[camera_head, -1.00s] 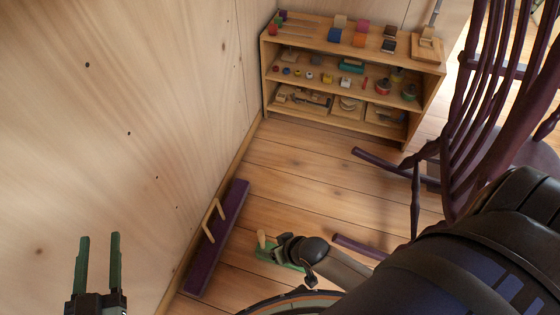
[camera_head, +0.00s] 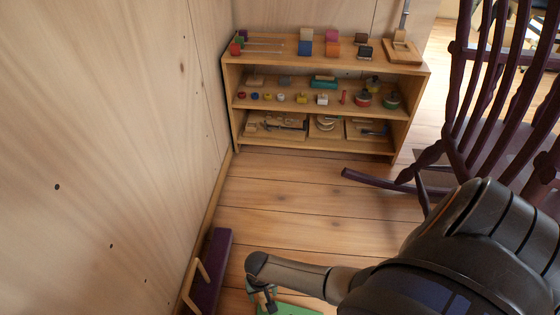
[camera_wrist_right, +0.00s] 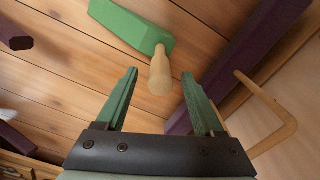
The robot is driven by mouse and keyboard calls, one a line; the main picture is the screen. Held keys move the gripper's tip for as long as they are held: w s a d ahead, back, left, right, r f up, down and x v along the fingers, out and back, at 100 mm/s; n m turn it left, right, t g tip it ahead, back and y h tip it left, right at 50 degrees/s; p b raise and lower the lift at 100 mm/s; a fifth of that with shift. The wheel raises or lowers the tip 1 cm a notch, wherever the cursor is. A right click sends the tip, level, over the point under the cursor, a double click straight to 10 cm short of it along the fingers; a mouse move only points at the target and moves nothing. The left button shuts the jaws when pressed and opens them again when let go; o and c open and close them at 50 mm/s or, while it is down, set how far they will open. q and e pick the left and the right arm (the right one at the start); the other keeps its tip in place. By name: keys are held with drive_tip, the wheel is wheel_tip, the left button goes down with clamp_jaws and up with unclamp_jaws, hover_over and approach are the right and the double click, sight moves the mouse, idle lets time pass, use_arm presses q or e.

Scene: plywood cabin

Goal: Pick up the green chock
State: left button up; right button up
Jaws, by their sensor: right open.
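The green chock (camera_wrist_right: 133,26) is a green block with a pale wooden peg handle (camera_wrist_right: 160,74). It lies on the plank floor. In the head view only part of the green block (camera_head: 292,309) shows at the bottom edge. My right gripper (camera_wrist_right: 158,76) is open, its two green fingers on either side of the peg's end in the wrist view. I cannot tell whether the peg is at fingertip depth. In the head view my right gripper (camera_head: 265,298) is small and partly cut off at the bottom, beside the green block. My left gripper is out of view.
A purple beam (camera_head: 214,266) with a wooden handle lies along the plywood wall (camera_head: 120,120). A low shelf (camera_head: 318,148) with blocks and tools stands at the back. A purple spindle chair (camera_head: 480,130) is at the right. Floor before the shelf is clear.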

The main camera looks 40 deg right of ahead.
drive_tip(key=shift+f+b, duration=0.55)
drive_tip(key=shift+f, duration=0.6)
wheel_tip(320, 180, down, 5)
drive_tip(key=b, duration=0.3)
drive_tip(key=shift+r+b, duration=0.2)
drive_tip(key=shift+b, duration=0.2)
drive_tip(key=shift+r, duration=0.1)
drive_tip(key=shift+c, duration=0.3)
clamp_jaws()
